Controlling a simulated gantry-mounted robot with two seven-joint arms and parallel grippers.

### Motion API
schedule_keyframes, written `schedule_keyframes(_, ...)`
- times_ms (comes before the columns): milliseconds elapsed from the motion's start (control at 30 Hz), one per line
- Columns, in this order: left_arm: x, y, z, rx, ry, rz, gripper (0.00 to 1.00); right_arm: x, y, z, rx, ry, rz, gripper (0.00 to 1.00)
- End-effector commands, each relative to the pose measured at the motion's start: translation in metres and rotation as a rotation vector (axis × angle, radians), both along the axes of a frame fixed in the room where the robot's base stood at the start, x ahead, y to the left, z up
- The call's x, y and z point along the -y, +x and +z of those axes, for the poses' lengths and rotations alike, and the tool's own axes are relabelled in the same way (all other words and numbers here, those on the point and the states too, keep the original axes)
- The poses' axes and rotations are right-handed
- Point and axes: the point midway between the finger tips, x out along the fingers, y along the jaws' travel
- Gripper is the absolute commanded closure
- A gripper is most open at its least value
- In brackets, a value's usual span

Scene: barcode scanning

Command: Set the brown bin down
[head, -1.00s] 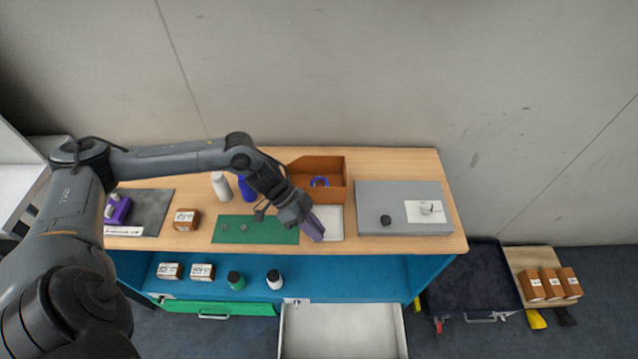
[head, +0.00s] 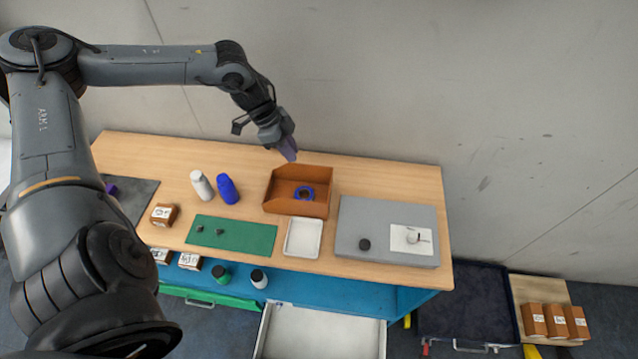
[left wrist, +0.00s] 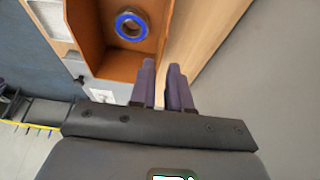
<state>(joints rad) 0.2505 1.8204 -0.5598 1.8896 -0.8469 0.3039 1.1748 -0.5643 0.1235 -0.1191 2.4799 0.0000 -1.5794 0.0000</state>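The brown bin (head: 283,207) is upright on the wooden table, behind the white tray. A blue ring-shaped item with a dark centre (head: 304,193) lies inside it. My left gripper (head: 289,154) points down just behind and above the bin's back wall. In the left wrist view, its two purple fingers (left wrist: 162,66) have a narrow gap between them, with no object clearly held. The brown bin (left wrist: 88,40) lies beyond the fingertips there. Contact with the bin's rim is not clear. My right gripper is not in view.
The white tray (head: 303,238) and green mat (head: 240,236) lie in front of the bin. A grey raised board (head: 390,218) is to the right. The table strip behind the bin is clear.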

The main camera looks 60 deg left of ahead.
Motion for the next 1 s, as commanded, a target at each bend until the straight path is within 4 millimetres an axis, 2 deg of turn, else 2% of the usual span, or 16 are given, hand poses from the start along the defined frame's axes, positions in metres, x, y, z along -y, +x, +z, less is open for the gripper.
schedule_keyframes(300, 0.011, 0.012, -0.037, 0.002, -0.006, 0.0, 0.83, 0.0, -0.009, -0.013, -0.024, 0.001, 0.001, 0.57)
schedule_keyframes(667, 0.016, 0.018, -0.055, 0.0, -0.003, 0.0, 0.83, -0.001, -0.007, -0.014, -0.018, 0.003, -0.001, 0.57)
schedule_keyframes(1000, 0.025, 0.031, -0.088, 0.002, -0.004, 0.001, 0.83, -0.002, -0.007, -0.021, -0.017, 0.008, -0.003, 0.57)
